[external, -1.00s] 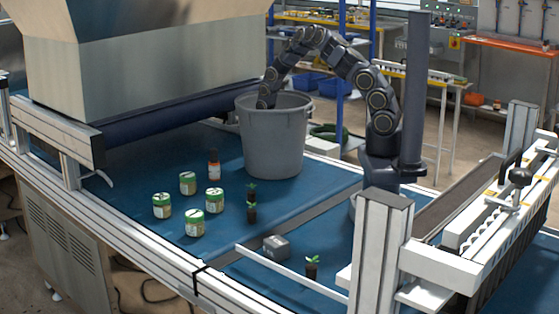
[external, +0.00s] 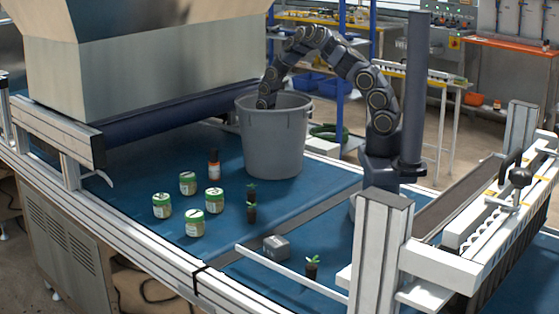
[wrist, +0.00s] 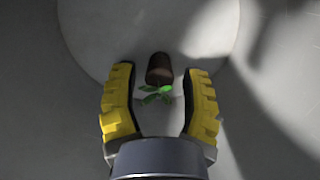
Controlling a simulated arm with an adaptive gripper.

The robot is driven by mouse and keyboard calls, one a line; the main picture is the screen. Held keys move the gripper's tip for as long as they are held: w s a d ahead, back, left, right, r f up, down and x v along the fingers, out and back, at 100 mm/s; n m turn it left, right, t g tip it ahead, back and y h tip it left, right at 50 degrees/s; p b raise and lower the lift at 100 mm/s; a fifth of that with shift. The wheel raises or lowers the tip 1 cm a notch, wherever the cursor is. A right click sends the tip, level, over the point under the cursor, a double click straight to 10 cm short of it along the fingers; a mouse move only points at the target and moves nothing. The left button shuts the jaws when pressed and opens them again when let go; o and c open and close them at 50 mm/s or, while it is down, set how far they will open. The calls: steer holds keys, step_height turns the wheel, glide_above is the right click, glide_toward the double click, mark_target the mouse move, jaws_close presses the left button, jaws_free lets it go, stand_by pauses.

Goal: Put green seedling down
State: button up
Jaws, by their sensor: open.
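A green seedling in a brown pot (wrist: 160,68) shows in the wrist view on the pale floor of a grey bin (external: 272,145). Its green leaves point toward my gripper (wrist: 159,72). The two yellow ribbed fingers are spread wide, one on each side of the seedling, with visible gaps to it. The exact depth between fingertips and plant is hard to tell. In the external view my gripper reaches down into the bin, and the bin wall hides the fingers and this seedling.
Two potted seedlings (external: 252,213) stand in front of the bin, and another (external: 312,267) stands nearer the front. A grey block (external: 276,247) lies by a white rail.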

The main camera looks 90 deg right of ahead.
step_height(320, 180, up, 11)
stand_by(0.3)
steer(key=shift+f, duration=0.1)
steer(key=o, duration=0.3)
stand_by(0.3)
